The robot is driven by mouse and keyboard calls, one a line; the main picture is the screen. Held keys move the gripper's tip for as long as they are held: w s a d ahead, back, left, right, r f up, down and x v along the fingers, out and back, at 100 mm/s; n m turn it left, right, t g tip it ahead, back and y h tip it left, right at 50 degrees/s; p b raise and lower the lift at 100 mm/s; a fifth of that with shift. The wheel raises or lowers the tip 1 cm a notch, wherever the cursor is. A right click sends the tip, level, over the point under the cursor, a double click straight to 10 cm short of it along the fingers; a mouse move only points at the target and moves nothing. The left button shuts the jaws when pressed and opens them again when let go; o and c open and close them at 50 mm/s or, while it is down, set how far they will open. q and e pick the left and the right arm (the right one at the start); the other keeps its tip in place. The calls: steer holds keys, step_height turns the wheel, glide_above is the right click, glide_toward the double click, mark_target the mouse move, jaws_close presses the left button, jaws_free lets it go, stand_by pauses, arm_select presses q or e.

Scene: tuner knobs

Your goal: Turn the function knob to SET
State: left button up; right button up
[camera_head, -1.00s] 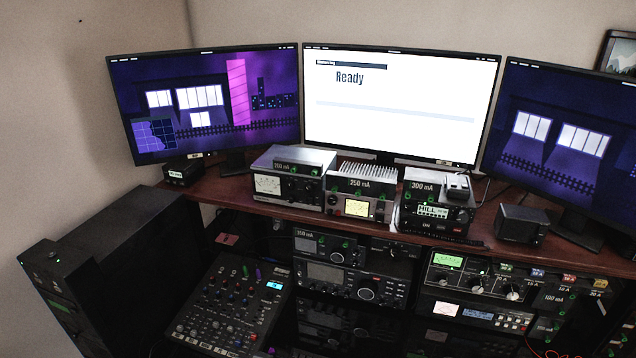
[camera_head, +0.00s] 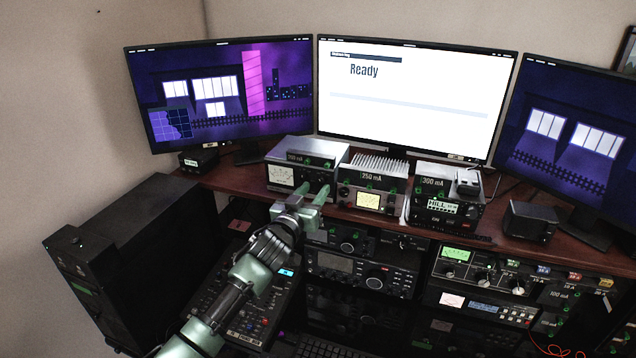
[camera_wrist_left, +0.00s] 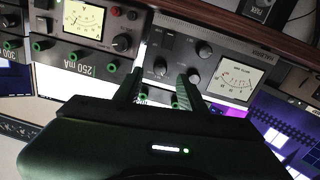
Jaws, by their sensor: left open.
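My left gripper (camera_head: 311,190) is open, its fingers pointing at the front of the leftmost silver meter unit (camera_head: 281,176). In the left wrist view the two dark fingers of the left gripper (camera_wrist_left: 160,79) reach up to the lower edge of this unit's panel. The panel carries a white needle meter (camera_wrist_left: 236,78) and dark round knobs; one knob (camera_wrist_left: 204,49) shows above the right finger and another knob (camera_wrist_left: 160,67) shows between the fingertips. No knob is clasped. The labels are too small to read, so I cannot tell which knob is the function knob or its setting. My right gripper is not in view.
The 250 mA unit (camera_head: 367,184) stands close beside the silver unit, with the 300 mA unit (camera_head: 443,200) further right. Three monitors stand behind. A mixer (camera_head: 262,312) and racked radios (camera_head: 362,271) lie below the desk edge.

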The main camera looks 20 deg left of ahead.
mark_target(321, 182)
arm_select(q)
steer(key=shift+w+d, duration=0.15)
steer(key=shift+w, duration=1.4)
jaws_close()
steer(key=m, duration=0.3)
steer(key=shift+m, duration=0.4)
steer(key=shift+m+p, duration=0.3)
steer(key=shift+m, duration=1.5)
